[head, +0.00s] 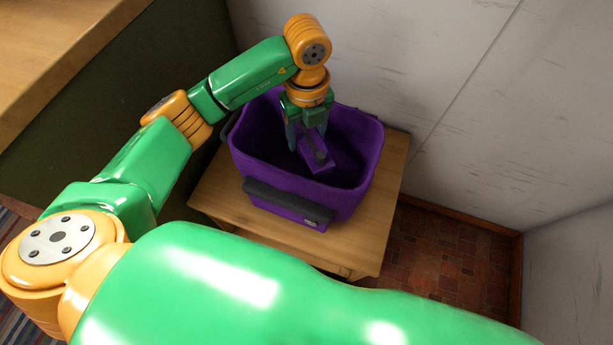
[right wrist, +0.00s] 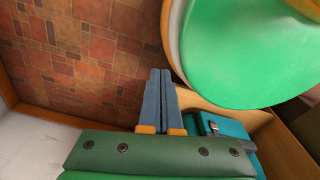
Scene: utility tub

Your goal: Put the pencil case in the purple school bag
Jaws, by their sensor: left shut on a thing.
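The purple school bag (head: 285,190) is an open-topped, tub-like bag with a dark front strip, standing upright on a small wooden table in the head view. My left gripper (head: 307,142) points down over its opening and is shut on the pencil case (head: 318,157), a small purple block with a dark band. The pencil case appears within the bag's opening, tilted; whether it touches the bag's floor cannot be told. My right gripper (right wrist: 160,88) shows in the right wrist view with its two grey fingers together and nothing seen between them, away from the bag.
The wooden table (head: 385,190) has a bare strip right of the bag. White walls (head: 380,50) stand close behind and right. A brown counter (head: 50,50) is at the upper left. A teal object (right wrist: 235,130) lies beside my right gripper. Tiled floor (head: 445,250) is clear.

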